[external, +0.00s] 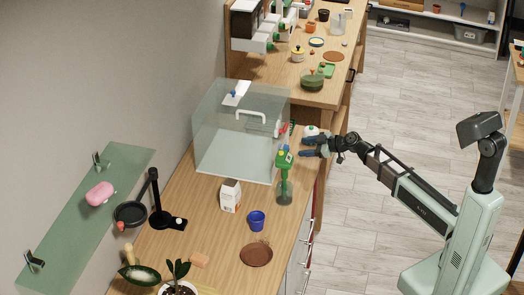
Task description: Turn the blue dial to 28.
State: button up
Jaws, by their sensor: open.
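A small blue part (233,93) sits on a white plate (238,97) at the back of the clear glass case (215,150); it may be the blue dial, but its marks are too small to read. My gripper (304,147) is open at the right edge of the wooden counter, to the right of the glass case and well apart from the blue part.
A green-topped spray bottle (285,180) stands close to the left of my gripper. A white and green item (311,130) is just behind it. A white carton (230,196), blue pot (256,221) and brown saucer (256,255) stand nearer the front.

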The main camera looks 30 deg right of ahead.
aim_at(287, 148)
jog(key=shift+x, duration=3.15)
jog(key=c, duration=1)
jog(key=shift+c, duration=0.2)
